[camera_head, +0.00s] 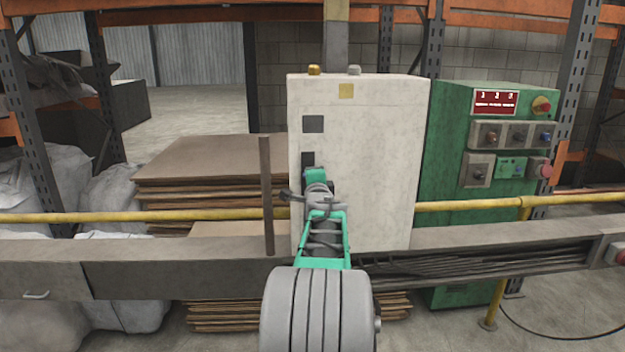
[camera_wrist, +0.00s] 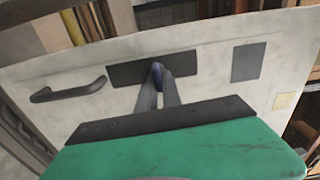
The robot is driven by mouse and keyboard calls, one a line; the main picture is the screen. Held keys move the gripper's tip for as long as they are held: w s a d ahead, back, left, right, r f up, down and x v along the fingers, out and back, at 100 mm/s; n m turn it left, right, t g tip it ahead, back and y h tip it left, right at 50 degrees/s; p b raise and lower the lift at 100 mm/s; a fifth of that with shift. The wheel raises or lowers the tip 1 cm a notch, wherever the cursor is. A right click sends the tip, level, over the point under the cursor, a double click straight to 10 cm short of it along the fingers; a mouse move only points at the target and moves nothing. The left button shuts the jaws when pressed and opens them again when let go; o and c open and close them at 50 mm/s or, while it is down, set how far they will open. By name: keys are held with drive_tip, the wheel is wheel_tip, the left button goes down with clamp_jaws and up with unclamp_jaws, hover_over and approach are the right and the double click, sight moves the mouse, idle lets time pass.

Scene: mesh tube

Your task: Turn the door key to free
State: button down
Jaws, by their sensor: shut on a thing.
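The door key (camera_wrist: 157,70) shows as a small dark-blue piece between my fingertips, in front of a black lock plate (camera_wrist: 124,74) on the pale cabinet door. My gripper (camera_wrist: 159,82) is shut on the key; the fingers hide most of it, so its angle cannot be told. In the head view my green gripper body is up against the left part of the white cabinet (camera_head: 375,150), and the lock plate (camera_head: 307,158) shows just above it. A dark door handle (camera_wrist: 68,90) is left of the plate in the wrist view. The door looks closed.
A green control box (camera_head: 450,140) with buttons and a red sign stands right of the cabinet. A yellow rail (camera_head: 100,217) and a grey beam (camera_head: 150,265) run across. Stacked brown sheets (camera_head: 200,165) lie left. A dark upright post (camera_head: 266,195) stands close left of my arm.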

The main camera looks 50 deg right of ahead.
drive_tip(key=shift+f+m, duration=0.1)
drive_tip(key=shift+m, duration=0.3)
drive_tip(key=c, duration=1.5)
unclamp_jaws()
drive_tip(key=v, duration=0.8)
drive_tip(key=shift+d, duration=0.1)
